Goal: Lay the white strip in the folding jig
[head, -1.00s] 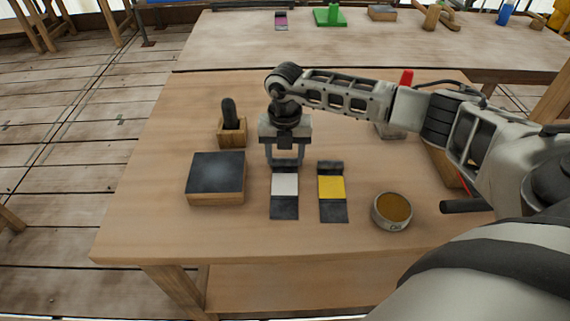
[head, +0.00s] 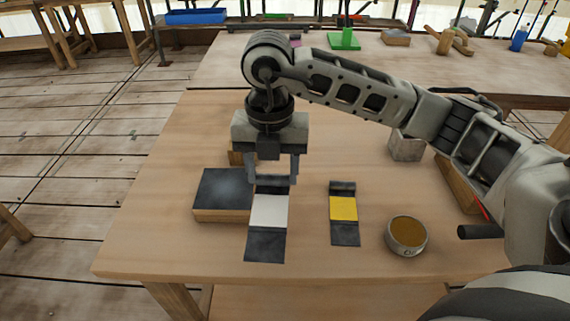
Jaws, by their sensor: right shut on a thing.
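The white strip (head: 269,211) has a white middle and dark ends. My right gripper (head: 273,180) is shut on its far end and holds it raised off the table, beside the right edge of a dark-topped wooden block (head: 224,190). A green fixture (head: 343,41) with an upright part stands on the far table; I cannot tell for certain whether it is the folding jig. My left gripper is not in view.
A yellow strip (head: 343,208) with dark ends lies right of the white one. A round tin (head: 407,235) stands near the front right. A grey block (head: 406,146) is behind my right arm. The near table's (head: 150,235) front left is clear.

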